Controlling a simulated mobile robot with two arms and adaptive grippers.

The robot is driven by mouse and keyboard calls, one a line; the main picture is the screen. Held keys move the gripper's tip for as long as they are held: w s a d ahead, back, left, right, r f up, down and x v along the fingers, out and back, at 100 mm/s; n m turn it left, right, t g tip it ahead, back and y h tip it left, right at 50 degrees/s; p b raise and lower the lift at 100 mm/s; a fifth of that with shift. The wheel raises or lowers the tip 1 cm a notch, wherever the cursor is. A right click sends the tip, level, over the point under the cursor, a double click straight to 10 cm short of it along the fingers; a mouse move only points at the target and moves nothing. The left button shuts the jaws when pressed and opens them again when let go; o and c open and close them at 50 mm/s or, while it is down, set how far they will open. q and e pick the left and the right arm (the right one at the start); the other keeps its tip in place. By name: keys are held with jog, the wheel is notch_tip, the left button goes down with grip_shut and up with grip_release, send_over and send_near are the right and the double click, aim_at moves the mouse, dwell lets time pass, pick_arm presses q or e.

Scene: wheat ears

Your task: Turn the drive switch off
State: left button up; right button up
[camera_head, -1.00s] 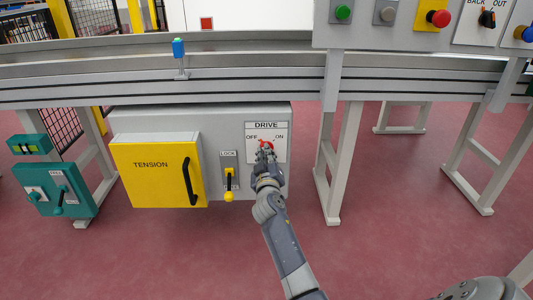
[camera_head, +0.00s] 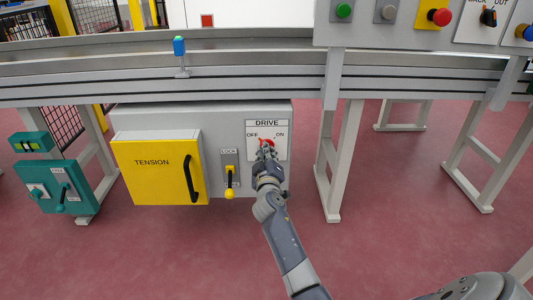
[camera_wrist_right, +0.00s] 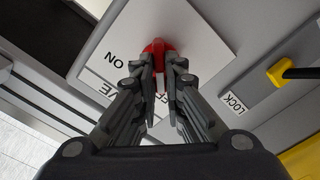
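The drive switch (camera_head: 267,141) is a red knob on a white plate marked DRIVE (camera_head: 281,153), with OFF at left and ON at right. The plate is on the front of a grey cabinet under the conveyor. My right gripper (camera_head: 266,150) is at the knob and covers much of it. In the right wrist view, the fingers of the right gripper (camera_wrist_right: 164,65) close in on either side of the red knob (camera_wrist_right: 156,47), and a white mark shows between them. The knob's exact pointing is hard to tell behind the fingers. My left gripper is out of view.
Left of the switch are a LOCK lever (camera_head: 230,183) with a yellow knob and a yellow TENSION door (camera_head: 155,180) with a black handle. A conveyor (camera_head: 230,78) runs above. A support leg (camera_head: 333,170) stands to the right. Open red floor lies in front.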

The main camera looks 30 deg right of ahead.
jog(key=o, duration=0.4)
jog(key=shift+o, duration=0.2)
jog(key=v, duration=1.2)
